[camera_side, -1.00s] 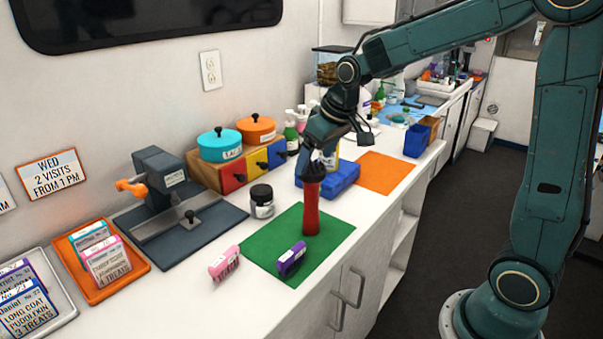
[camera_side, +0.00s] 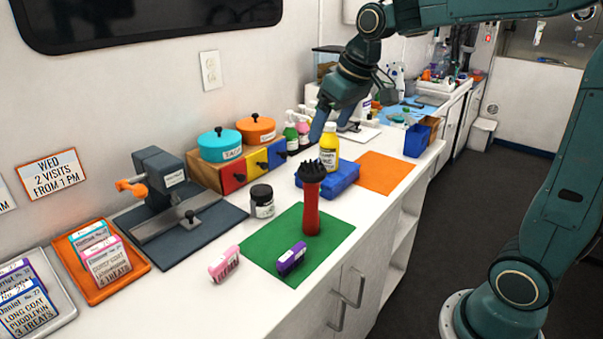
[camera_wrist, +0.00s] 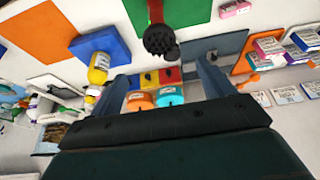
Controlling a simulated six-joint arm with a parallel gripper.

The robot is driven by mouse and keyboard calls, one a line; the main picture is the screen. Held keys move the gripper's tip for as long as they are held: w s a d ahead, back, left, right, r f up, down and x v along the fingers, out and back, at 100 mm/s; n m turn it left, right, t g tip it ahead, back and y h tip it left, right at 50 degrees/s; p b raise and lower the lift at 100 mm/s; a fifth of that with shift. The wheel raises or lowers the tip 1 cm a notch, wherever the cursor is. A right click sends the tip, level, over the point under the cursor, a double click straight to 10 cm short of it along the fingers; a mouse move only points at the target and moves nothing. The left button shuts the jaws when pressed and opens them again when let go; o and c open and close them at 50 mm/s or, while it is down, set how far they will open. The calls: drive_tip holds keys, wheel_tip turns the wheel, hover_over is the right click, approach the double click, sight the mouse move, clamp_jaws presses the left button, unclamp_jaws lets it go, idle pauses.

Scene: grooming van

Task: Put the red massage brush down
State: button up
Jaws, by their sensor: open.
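The red massage brush (camera_side: 311,208) stands upright on the green mat (camera_side: 268,240), its black bristled head on top. In the wrist view the brush head (camera_wrist: 159,40) shows near the top middle, beyond my fingers. My gripper (camera_side: 331,122) is open and empty, above and behind the brush and clear of it. In the wrist view its two fingers (camera_wrist: 165,84) are spread wide with nothing between them that they touch.
A yellow bottle (camera_side: 329,147) and a blue block (camera_side: 342,178) are just behind the brush. A purple item (camera_side: 291,259) and a pink item (camera_side: 224,264) are near the mat's front. A dark jar (camera_side: 262,202) stands left. The orange mat (camera_side: 384,172) is bare.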

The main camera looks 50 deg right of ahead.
drive_tip(key=shift+s, duration=0.1)
drive_tip(key=s+a+f, duration=0.2)
drive_tip(key=s, duration=0.8)
drive_tip(key=s+a+f+t, duration=0.1)
drive_tip(key=s+a, duration=0.2)
drive_tip(key=s, duration=0.7)
drive_tip(key=shift+s+f, duration=0.2)
drive_tip(key=shift+f, duration=0.15)
